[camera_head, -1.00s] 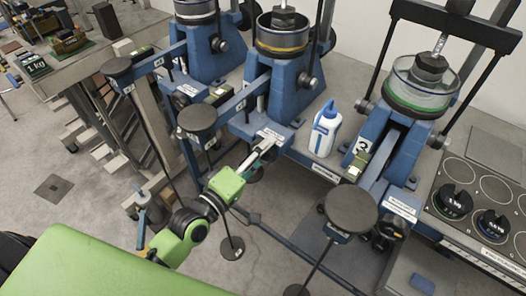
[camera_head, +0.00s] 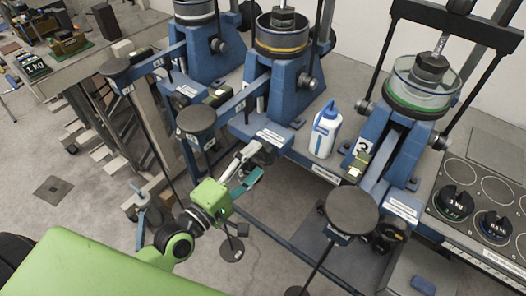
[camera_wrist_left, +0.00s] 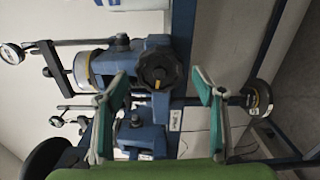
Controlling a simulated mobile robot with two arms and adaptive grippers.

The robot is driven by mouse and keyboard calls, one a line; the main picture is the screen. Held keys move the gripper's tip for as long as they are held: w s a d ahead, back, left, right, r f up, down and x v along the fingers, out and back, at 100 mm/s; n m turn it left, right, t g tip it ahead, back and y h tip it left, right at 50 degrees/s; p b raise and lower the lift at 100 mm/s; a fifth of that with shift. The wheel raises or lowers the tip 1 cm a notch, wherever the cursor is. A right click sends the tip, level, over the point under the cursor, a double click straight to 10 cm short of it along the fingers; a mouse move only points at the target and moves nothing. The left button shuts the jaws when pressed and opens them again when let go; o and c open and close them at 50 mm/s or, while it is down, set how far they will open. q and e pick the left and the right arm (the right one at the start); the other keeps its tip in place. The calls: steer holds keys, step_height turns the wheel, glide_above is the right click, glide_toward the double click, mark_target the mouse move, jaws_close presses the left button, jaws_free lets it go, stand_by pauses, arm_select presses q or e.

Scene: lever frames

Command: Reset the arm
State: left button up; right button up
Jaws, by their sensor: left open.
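My left gripper (camera_head: 254,166) is in the head view, at the end of the green and black left arm (camera_head: 178,240). It is open and empty, in front of the middle blue lever frame (camera_head: 268,100) and a little below its front edge. The wrist view shows the two teal finger pads spread apart (camera_wrist_left: 162,88), with nothing between them. A black knob (camera_wrist_left: 157,70) on a blue frame shows beyond the fingers. My right gripper is in neither current view.
A white bottle with a blue cap (camera_head: 324,132) stands between the middle and right lever frames. Round dark lever plates (camera_head: 352,209) stick out in front, with rods hanging down. Black weights (camera_head: 456,201) sit in a tray at right. A green surface (camera_head: 85,268) fills the lower left.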

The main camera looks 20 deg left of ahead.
arm_select(q)
steer(key=shift+v, duration=1)
